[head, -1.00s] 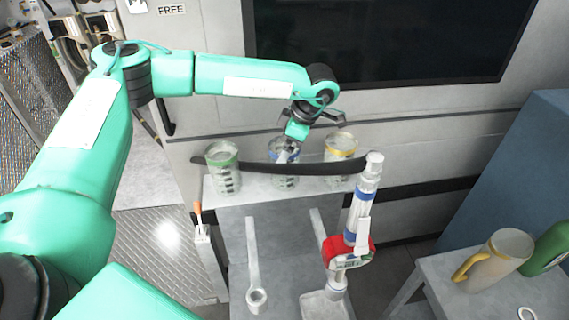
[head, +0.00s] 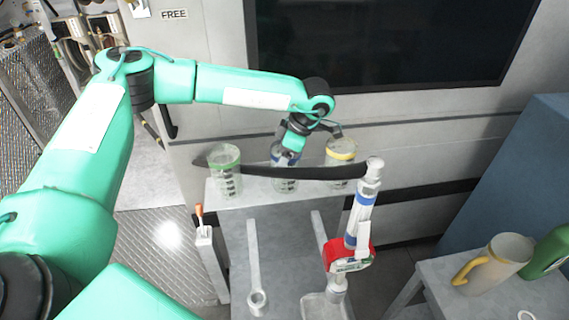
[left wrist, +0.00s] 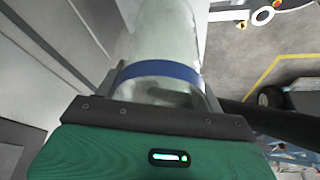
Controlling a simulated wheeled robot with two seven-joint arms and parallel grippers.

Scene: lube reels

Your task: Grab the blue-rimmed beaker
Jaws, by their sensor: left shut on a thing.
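The blue-rimmed beaker (head: 285,178) stands between two other beakers on the pale shelf, partly hidden by my left gripper and a dark bar. In the left wrist view the clear beaker with its blue band (left wrist: 160,71) sits between the two fingers. My left gripper (head: 288,152) comes down on it from above and is shut on it. I cannot tell whether the beaker's base still touches the shelf. My right gripper is not in view.
A green-rimmed beaker (head: 225,170) stands left and a yellow-rimmed beaker (head: 341,152) right. A dark curved bar (head: 300,172) crosses in front, joined to a white and blue upright (head: 360,215) with a red reel part (head: 349,256). A yellow-handled jug (head: 495,264) stands on the right table.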

